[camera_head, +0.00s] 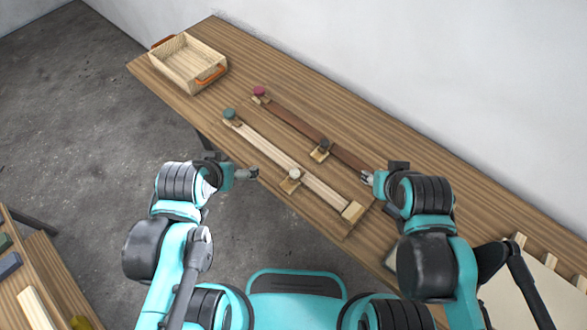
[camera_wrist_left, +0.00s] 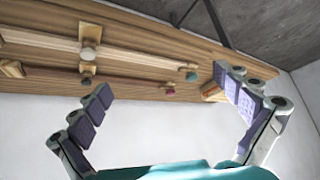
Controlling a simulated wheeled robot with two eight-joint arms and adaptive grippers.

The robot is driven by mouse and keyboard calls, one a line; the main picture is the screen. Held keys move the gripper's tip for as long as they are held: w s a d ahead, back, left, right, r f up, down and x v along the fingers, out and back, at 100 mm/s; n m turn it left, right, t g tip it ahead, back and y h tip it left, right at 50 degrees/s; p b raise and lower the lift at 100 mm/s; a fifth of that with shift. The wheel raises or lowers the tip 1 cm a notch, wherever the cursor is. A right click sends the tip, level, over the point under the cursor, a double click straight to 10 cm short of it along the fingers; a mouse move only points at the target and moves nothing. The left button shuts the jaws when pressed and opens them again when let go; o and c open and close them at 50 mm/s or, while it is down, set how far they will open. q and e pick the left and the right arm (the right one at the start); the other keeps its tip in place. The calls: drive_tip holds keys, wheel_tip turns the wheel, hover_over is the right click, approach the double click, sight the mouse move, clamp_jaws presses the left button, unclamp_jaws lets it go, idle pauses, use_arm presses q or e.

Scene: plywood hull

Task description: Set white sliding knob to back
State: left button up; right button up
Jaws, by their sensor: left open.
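The white knob (camera_head: 294,173) sits on a light wooden slider block partway along the pale front rail (camera_head: 262,148). In the left wrist view the white knob (camera_wrist_left: 88,54) shows at upper left, beyond my fingers. My left gripper (camera_head: 254,173) is left of the white knob, apart from it. In its wrist view the left gripper (camera_wrist_left: 168,100) has its fingers spread wide with nothing between them. My right gripper (camera_head: 367,177) is near the right end of the brown back rail (camera_head: 290,120); its jaw opening is too small to judge.
A dark grey knob (camera_head: 324,143) rides on the back rail. A teal knob (camera_head: 228,113) and a red knob (camera_head: 259,91) stand at the rails' far left ends. A wooden tray (camera_head: 184,68) with orange handles stands at the back left. A white wall borders the tabletop.

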use_arm(q)
drive_tip(key=shift+c, duration=0.3)
drive_tip(key=c, duration=0.5)
drive_tip(key=shift+w+d+r, duration=0.1)
drive_tip(key=shift+w+d, duration=0.1)
drive_tip(key=shift+d, duration=0.1)
drive_tip(key=c, duration=0.5)
drive_tip(key=w+d+m+g, duration=0.1)
drive_tip(key=d+m, duration=0.1)
drive_tip(key=w+d+m+g, duration=0.1)
drive_tip(key=w+d+m, duration=0.1)
drive_tip(key=d, duration=0.1)
drive_tip(key=w+d+m+g+b, duration=0.1)
drive_tip(key=d+m+g, duration=0.1)
drive_tip(key=shift+w+d+f+h, duration=0.3)
drive_tip(key=shift+w+d, duration=0.1)
drive_tip(key=shift+c, duration=1)
drive_tip(key=m+g, duration=0.3)
drive_tip(key=m, duration=0.1)
approach(295, 172)
drive_tip(key=shift+w+d+f+b, duration=0.1)
drive_tip(key=shift+d+f+b, duration=0.15)
drive_tip(key=shift+b, duration=0.05)
drive_tip(key=shift+f, duration=0.35)
wheel_tip(295, 172, down, 7)
drive_tip(key=b, duration=0.3)
